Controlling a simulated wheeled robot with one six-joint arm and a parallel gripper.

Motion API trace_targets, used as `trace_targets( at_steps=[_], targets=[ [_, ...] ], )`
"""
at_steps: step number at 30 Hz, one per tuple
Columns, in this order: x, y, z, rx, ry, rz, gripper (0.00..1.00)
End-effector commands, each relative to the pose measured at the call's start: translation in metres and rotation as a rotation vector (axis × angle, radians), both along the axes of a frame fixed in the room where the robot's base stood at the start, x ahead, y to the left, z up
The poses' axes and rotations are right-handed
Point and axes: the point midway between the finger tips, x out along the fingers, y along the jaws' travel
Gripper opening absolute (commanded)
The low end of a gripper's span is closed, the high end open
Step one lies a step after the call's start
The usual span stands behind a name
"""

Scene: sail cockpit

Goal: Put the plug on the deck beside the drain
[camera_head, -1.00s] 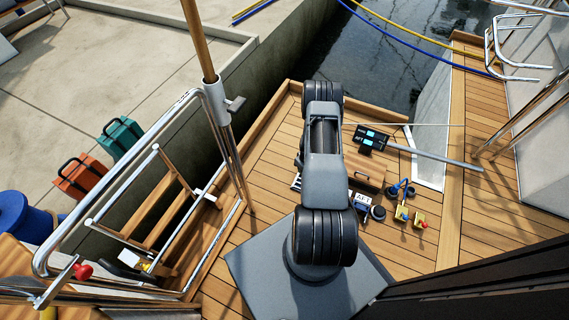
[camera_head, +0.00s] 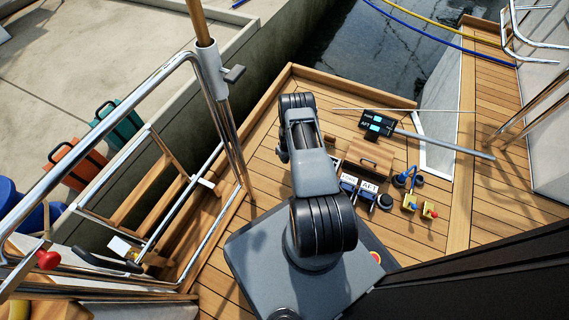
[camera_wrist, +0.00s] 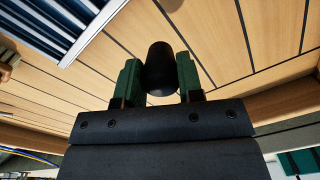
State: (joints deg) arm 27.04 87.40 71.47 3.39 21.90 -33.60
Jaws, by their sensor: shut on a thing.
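In the wrist view, the plug (camera_wrist: 159,68), a dark cylinder, sits between the two green fingers of my gripper (camera_wrist: 158,78), which is shut on it. Planked wood shows behind it; I cannot tell how far away the surface is. A slatted grate (camera_wrist: 62,32), which looks like the drain, lies at the upper left of the wrist view, apart from the plug. In the head view, my arm hides my gripper and the plug, and I cannot make out the drain.
A wooden box (camera_head: 368,158), a dark display unit (camera_head: 377,123) on a pole, labelled boxes (camera_head: 368,188), a blue-handled item (camera_head: 406,177) and yellow blocks (camera_head: 409,202) stand right of my arm. A rail (camera_head: 140,85) and steps lie left. Planking between rail and arm is clear.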

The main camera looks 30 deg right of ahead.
Motion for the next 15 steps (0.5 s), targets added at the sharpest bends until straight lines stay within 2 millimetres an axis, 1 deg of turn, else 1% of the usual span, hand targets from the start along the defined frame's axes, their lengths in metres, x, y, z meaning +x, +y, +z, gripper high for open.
trace_targets(
  at_steps=[5, 7, 9, 12, 15],
  targets=[
    [0.004, 0.003, -0.006, 0.0, 0.0, 0.003, 0.12],
    [0.007, 0.005, -0.012, 0.0, 0.001, 0.004, 0.12],
    [0.01, 0.007, -0.02, 0.0, 0.0, 0.002, 0.12],
    [0.009, 0.006, -0.036, 0.001, 0.001, 0.002, 0.12],
    [0.009, 0.006, -0.044, 0.0, 0.001, 0.002, 0.12]
  ],
)
